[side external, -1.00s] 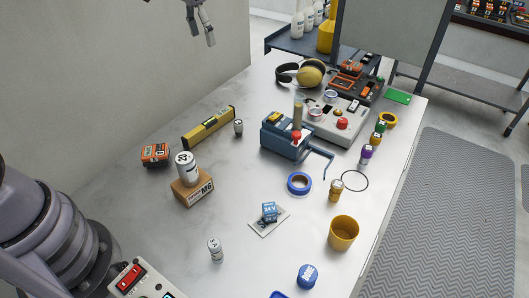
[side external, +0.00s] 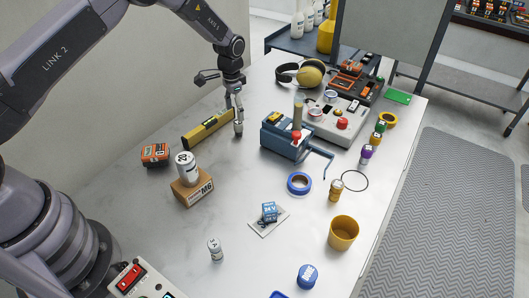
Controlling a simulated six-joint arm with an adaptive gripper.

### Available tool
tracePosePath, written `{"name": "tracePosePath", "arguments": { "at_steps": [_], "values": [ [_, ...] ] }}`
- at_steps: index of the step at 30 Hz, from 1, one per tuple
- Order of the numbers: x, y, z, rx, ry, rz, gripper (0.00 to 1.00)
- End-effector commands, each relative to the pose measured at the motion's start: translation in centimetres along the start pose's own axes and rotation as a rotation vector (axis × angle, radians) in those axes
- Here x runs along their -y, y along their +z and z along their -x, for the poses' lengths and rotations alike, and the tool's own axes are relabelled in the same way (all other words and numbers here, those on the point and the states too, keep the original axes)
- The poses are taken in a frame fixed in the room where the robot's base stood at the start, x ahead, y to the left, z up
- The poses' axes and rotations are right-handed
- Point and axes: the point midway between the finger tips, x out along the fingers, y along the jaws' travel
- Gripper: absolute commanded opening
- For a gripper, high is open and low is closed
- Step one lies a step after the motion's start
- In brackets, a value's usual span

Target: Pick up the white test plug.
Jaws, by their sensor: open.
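A small pale cylinder (side external: 238,128), which could be the white test plug, stands upright on the bench beside the yellow level. My gripper (side external: 234,106) points down right at it, with its fingers apart. One finger overlaps the cylinder in the picture and hides its upper part; I cannot tell whether they touch. Another small whitish cylinder (side external: 215,249) with dark marks stands alone near the front. The picture does not settle which of these is the test plug.
The yellow level (side external: 207,129) lies just left of my gripper. A blue vise (side external: 285,140) stands to its right, and an orange-black box (side external: 155,154) is to the left. A blue tape roll (side external: 299,183) and a yellow cup (side external: 343,233) are farther right. The left-front bench is fairly clear.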

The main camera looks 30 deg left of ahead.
Motion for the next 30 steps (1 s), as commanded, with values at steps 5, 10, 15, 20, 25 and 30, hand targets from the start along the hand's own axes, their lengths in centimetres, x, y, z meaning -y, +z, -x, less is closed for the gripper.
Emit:
{"name": "tracePosePath", "arguments": {
  "at_steps": [5, 10, 15, 20, 25, 30],
  "values": [
    [-0.2, -0.2, -1.8, 0.003, 0.001, 0.0, 0.62],
    [-0.4, -0.6, -4.4, 0.002, 0.001, 0.001, 0.62],
    [-0.4, -0.6, -5.4, 0.001, 0.0, 0.001, 0.62],
    [-0.4, -0.6, -5.4, 0.0, 0.0, 0.0, 0.62],
    [-0.4, -0.6, -5.4, 0.0, 0.0, 0.001, 0.43],
    [-0.4, -0.6, -5.3, 0.0, 0.0, 0.0, 0.21]
  ]
}}
